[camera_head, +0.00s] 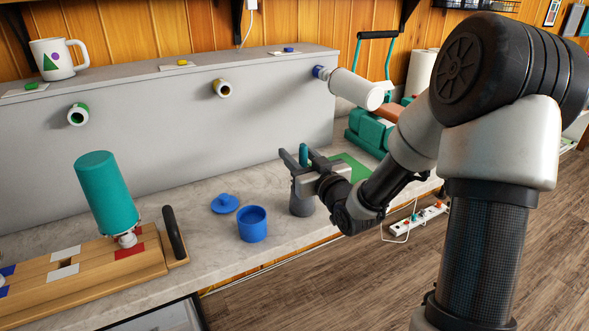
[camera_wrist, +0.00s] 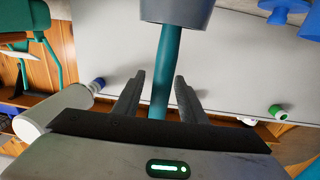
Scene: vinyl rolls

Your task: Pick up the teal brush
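The teal brush stands with its handle (camera_head: 303,154) up in a dark grey cup (camera_head: 302,206) on the counter. In the wrist view the teal handle (camera_wrist: 164,62) runs from the grey cup (camera_wrist: 178,10) towards my palm. My gripper (camera_head: 297,153) is open at the handle, above the cup. In the wrist view my gripper (camera_wrist: 159,76) has one finger on each side of the handle, with a gap showing on both sides. The brush's lower end is hidden in the cup.
A blue cup (camera_head: 252,225) and blue lid (camera_head: 225,204) stand left of the grey cup. A teal roll (camera_head: 106,192) stands on a wooden board at the left. Behind, a grey panel (camera_head: 180,125) carries pegs and a white roll (camera_head: 356,89). A green mat (camera_head: 352,166) lies at right.

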